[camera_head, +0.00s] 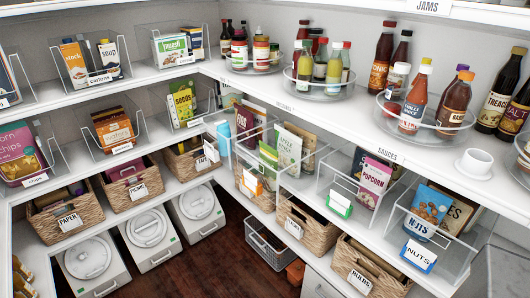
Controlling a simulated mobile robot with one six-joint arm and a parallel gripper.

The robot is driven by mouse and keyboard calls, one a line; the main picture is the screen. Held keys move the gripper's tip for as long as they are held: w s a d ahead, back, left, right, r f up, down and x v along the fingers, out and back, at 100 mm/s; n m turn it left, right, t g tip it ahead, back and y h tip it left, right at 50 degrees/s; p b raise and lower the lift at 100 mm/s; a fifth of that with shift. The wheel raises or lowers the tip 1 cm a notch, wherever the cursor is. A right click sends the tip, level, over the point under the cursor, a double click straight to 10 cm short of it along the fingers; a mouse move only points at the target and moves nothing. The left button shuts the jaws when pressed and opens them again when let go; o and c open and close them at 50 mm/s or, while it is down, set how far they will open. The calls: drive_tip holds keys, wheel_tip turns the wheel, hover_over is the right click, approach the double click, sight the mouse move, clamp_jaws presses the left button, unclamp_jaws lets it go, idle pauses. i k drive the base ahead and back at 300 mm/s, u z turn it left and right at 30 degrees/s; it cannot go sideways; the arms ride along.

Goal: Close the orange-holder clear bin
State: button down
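The orange-holder clear bin (283,172) is on the middle shelf of the right-hand wall unit. Its orange label holder (253,183) is at its lower front, and the label text is too small to read. The bin holds snack bags, including a green-lettered one (288,149). Its front appears to stick out past the shelf edge, over a wicker basket below, further than the green-holder and blue-holder bins do. Its back is hidden under the shelf above. My gripper is not in view.
Right of it are a green-holder clear bin (340,205) with popcorn and a blue-holder bin (420,256) with nuts. Wicker baskets (300,222) stand below, with a grey crate (268,249) on the floor. Turntables of bottles fill the shelf above. The floor in front is open.

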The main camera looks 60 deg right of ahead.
sight(296, 147)
drive_tip(key=z, duration=0.1)
drive_tip(key=i, duration=0.95)
